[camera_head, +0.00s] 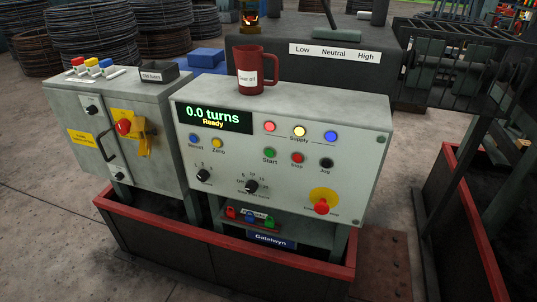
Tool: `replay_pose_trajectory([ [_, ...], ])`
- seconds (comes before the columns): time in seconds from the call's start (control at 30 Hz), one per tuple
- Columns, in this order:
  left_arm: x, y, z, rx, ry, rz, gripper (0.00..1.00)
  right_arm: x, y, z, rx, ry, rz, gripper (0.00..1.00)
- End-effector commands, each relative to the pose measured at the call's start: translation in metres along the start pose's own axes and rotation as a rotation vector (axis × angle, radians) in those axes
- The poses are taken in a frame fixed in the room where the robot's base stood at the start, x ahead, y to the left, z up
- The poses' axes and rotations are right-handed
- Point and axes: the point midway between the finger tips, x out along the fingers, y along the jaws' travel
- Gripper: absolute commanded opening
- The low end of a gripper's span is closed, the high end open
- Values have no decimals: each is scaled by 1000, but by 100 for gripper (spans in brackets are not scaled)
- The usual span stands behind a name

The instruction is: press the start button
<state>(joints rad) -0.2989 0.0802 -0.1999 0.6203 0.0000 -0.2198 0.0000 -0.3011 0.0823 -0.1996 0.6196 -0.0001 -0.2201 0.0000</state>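The green start button (270,153) is on the sloped grey control panel (230,168), above the label "Start". The red stop button (298,158) and the black jog button (327,163) are to its right. The panel's display (213,116) reads "0.0 turns" and "Ready". Above the start button are red, yellow and blue supply lamps (300,131). Neither gripper is in view, and nothing covers the start button.
A red emergency button on a yellow plate (321,205) is at the panel's lower right. A dark red mug (252,72) stands on top of the panel. A grey cabinet (125,140) with a yellow-red switch stands left. A red-rimmed trough (280,266) surrounds the base.

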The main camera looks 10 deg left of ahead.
Motion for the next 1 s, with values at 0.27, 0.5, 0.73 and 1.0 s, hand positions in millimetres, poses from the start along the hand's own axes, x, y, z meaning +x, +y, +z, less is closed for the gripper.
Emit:
replay_pose_trajectory([
  [0.27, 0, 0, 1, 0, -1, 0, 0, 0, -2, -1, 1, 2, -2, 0],
  [0.5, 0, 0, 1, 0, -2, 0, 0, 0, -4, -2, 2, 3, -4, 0],
  [0.73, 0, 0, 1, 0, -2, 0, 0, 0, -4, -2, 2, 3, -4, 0],
  [1.0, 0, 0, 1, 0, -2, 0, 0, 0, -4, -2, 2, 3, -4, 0],
])
